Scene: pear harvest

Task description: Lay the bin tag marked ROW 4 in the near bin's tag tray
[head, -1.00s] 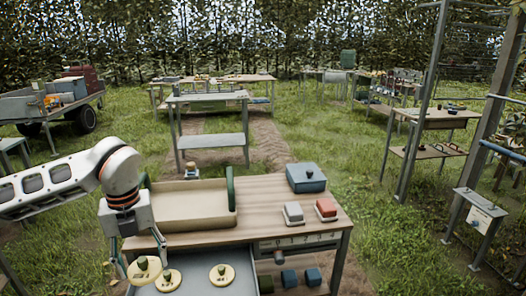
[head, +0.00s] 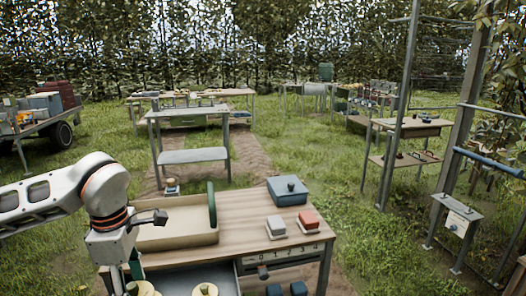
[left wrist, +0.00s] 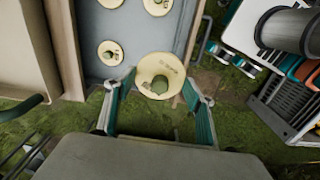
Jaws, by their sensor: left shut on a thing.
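My left gripper (left wrist: 159,82) is shut on a round cream tag (left wrist: 152,70) with a green knob, its fingertips at opposite sides of the disc. The tag's dark lettering is too small to read. In the head view the left gripper (head: 124,284) is at the lower left, with tags partly cut off at the bottom edge. Other round tags (left wrist: 110,53) lie on the grey floor of the open drawer (left wrist: 85,66); another tag (head: 205,290) shows in the head view. My right gripper is not in view. I cannot tell which object is the near bin's tag tray.
A cream open box (head: 180,241) with a green end stands on the wooden table (head: 245,225). A blue lidded box (head: 288,191), a white-grey block (head: 276,227) and a red block (head: 308,222) stand to its right. A numbered strip (head: 285,254) runs along the table's front.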

